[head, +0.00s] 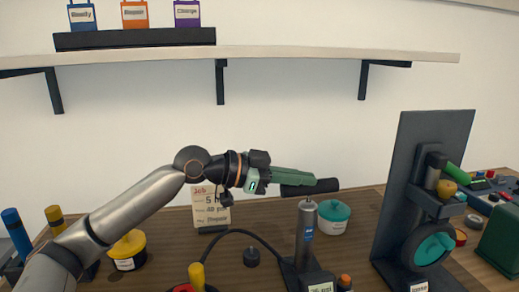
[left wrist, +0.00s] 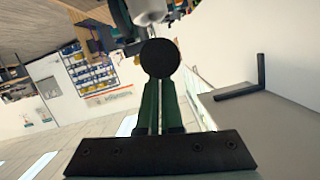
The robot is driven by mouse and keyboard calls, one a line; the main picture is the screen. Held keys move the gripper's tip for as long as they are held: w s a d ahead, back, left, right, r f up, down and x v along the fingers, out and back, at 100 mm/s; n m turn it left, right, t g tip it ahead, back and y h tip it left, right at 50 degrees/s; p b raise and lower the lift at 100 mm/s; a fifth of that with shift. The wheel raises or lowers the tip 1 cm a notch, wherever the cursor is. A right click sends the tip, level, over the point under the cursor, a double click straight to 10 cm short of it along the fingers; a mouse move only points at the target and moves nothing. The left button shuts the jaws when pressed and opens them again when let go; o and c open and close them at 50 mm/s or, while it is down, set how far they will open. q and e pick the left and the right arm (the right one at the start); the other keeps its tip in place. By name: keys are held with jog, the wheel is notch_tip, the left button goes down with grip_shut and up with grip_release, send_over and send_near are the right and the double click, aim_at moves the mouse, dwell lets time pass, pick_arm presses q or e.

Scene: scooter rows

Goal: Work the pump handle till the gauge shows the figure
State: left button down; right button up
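The pump (head: 306,235) stands upright on the bench, a grey cylinder with a black, roughly level handle (head: 315,187) on top. A small display (head: 321,287) at its base reads like a psi figure; the digits are too small and cut off. A job card (head: 211,207) behind it carries a partly readable psi line. My left gripper (head: 312,179) has its green fingers along the top of the handle, seemingly touching. In the left wrist view the fingers (left wrist: 160,90) are nearly together, and the handle's round end (left wrist: 160,58) covers their tips. My right gripper is out of view.
A black hose (head: 248,234) curves left of the pump. A tall dark panel with a wheel (head: 429,250) stands on the right. A shelf (head: 290,54) hangs above.

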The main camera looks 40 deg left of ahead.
pick_arm(q)
notch_tip(320, 180, up, 3)
jog(key=shift+s+d+f+p, duration=0.1)
jog(key=shift+s+d+p, duration=0.05)
jog(key=shift+p, duration=1)
jog(key=s+a+b, duration=0.2)
jog(key=b, duration=0.1)
jog(key=shift+s+f, duration=0.15)
jog(key=shift+f, duration=0.2)
jog(key=b+v, duration=0.4)
jog(key=v, duration=0.3)
jog(key=shift+r, duration=0.35)
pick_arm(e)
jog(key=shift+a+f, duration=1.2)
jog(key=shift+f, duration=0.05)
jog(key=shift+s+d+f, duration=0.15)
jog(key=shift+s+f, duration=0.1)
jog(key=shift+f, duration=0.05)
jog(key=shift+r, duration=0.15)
